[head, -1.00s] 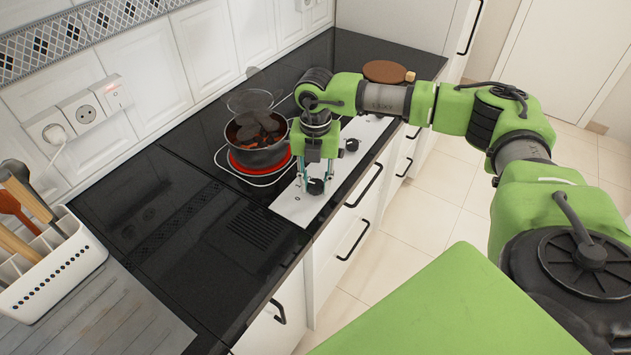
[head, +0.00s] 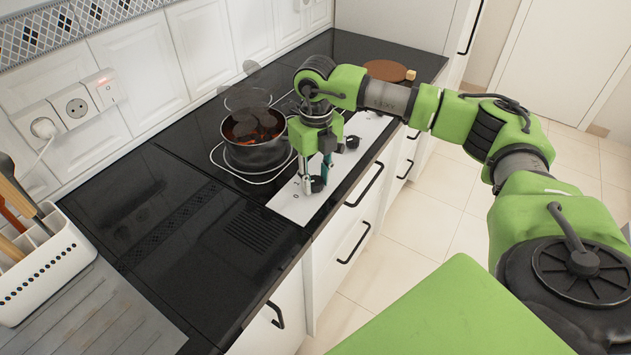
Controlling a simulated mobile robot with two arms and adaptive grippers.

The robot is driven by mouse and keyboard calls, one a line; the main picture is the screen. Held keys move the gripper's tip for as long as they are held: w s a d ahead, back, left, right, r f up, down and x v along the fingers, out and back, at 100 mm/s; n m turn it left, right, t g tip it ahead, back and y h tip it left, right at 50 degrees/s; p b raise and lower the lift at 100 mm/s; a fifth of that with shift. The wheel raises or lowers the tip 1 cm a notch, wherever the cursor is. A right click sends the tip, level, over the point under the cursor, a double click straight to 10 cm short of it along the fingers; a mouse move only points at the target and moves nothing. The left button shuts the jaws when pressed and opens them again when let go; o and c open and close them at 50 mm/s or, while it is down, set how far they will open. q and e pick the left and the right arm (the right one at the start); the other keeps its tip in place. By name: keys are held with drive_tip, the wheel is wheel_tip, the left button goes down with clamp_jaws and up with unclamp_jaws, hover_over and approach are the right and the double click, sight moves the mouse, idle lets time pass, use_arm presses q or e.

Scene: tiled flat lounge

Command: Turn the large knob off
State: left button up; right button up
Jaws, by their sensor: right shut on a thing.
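The white control panel (head: 287,204) runs along the front edge of the black cooktop. A black knob (head: 317,185) sits near its front end, partly hidden by my right gripper (head: 315,180). That gripper points down and is shut on this knob, one finger on each side. Another black knob (head: 352,142) stands farther back on the panel, clear of the fingers. A dark pot (head: 256,155) with food in it stands on the burner beside the gripper. No red glow shows under the pot. My left gripper is not in view.
A wooden board (head: 385,70) lies at the counter's far end. A white utensil holder (head: 42,268) stands at the left. Drawer handles (head: 364,186) stick out below the counter edge. The black counter between holder and pot is clear.

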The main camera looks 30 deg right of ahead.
drive_tip(key=shift+n, duration=0.6)
drive_tip(key=shift+b, duration=0.3)
drive_tip(key=o, duration=1.1)
